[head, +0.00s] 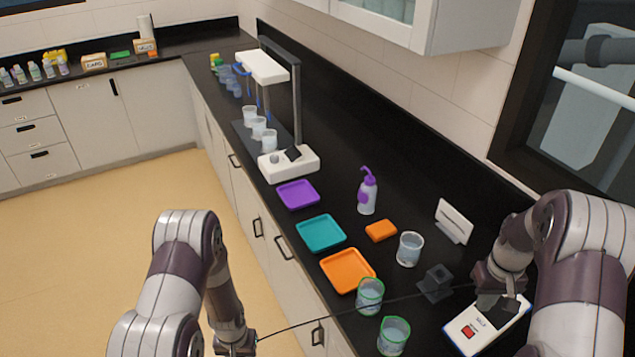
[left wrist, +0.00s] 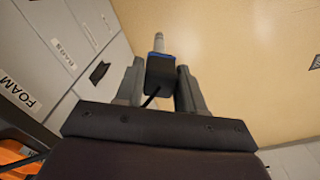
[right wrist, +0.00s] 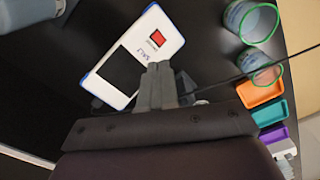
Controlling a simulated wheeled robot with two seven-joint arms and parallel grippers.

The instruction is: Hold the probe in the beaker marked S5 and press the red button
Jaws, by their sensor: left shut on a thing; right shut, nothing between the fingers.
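My left gripper (head: 238,347) is shut on the probe (left wrist: 157,62), a dark body with a blue band and grey tip. It holds the probe off the counter's front edge, over the floor. The white meter (head: 487,322) with blue edges carries the red button (head: 468,333), which also shows in the right wrist view (right wrist: 158,38). My right gripper (right wrist: 156,78) is shut and empty over the meter, beside the button and apart from it. Two green-rimmed beakers of liquid, one nearer (head: 393,338) and one farther (head: 370,297), stand left of the meter. I cannot read an S5 mark on either.
A thin black cable runs across the front beaker area. A dark holder (head: 436,282) and a clear beaker (head: 409,250) stand behind the meter. Orange (head: 347,287), teal (head: 320,248) and purple (head: 297,209) trays line the counter. A purple-topped bottle (head: 367,194) stands farther back.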

